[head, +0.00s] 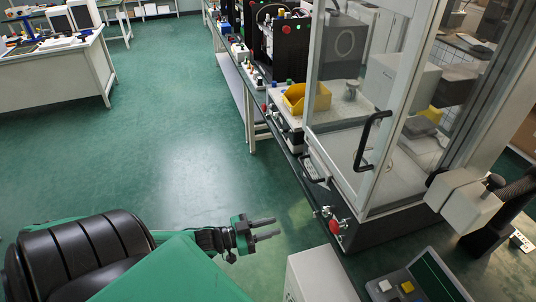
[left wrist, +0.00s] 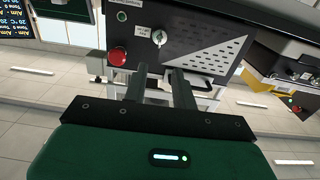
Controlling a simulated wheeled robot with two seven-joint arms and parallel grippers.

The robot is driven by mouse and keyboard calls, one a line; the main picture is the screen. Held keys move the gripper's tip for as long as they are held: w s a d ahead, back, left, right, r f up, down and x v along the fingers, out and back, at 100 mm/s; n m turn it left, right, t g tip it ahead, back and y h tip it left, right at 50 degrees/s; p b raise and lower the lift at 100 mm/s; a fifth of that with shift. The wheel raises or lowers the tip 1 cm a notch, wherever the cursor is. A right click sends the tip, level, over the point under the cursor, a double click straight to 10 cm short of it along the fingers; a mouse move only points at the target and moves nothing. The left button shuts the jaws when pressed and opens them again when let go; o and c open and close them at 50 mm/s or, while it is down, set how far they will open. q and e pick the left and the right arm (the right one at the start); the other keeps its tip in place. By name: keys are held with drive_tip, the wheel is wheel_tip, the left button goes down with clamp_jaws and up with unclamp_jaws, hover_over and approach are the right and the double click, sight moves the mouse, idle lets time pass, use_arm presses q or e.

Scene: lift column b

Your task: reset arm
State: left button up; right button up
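My left gripper (head: 264,229) reaches over the green floor in the lower middle of the head view. Its two dark fingers stand apart with nothing between them. In the left wrist view the fingers of the left gripper (left wrist: 158,85) are parallel, with a gap between them and no object held. Beyond them is a dark machine panel (left wrist: 180,42) with a red button (left wrist: 118,56) and a key switch. My right gripper shows in neither view.
A glass-doored machine (head: 345,150) with a black handle stands to the right of the left gripper. A yellow bin (head: 306,98) sits on the bench beside it. A white workbench (head: 60,65) is at the far left. The green floor (head: 170,130) between is clear.

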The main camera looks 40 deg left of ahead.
use_arm(q)
drive_tip(key=shift+s, duration=0.1)
idle(0.3)
drive_tip(key=s+a+f+n+g+y, duration=0.1)
drive_tip(key=a+f+y, duration=0.2)
drive_tip(key=f, duration=0.6)
drive_tip(key=s+a+f+n+g+y, duration=0.1)
drive_tip(key=a+f+y, duration=0.15)
drive_tip(key=f, duration=0.65)
drive_tip(key=s+f+n+g+y, duration=0.1)
drive_tip(key=s+f+g, duration=0.1)
drive_tip(key=s+f, duration=0.45)
drive_tip(key=s+f+g+y, duration=0.2)
drive_tip(key=s+f, duration=0.1)
drive_tip(key=f, duration=0.7)
drive_tip(key=s+d+f+g, duration=0.3)
drive_tip(key=s+d+f, duration=0.1)
drive_tip(key=s, duration=0.4)
drive_tip(key=s+d+f+g, duration=0.2)
drive_tip(key=s+d+f, duration=0.3)
drive_tip(key=s, duration=0.3)
drive_tip(key=s+d+f+g, duration=0.3)
drive_tip(key=s+d+f, duration=0.2)
drive_tip(key=s+f, duration=0.2)
drive_tip(key=shift+s+d+n+g, duration=0.15)
drive_tip(key=shift+s+n+g, duration=0.15)
drive_tip(key=shift+s, duration=0.3)
drive_tip(key=shift+w+y, duration=0.1)
drive_tip(key=shift+y, duration=0.15)
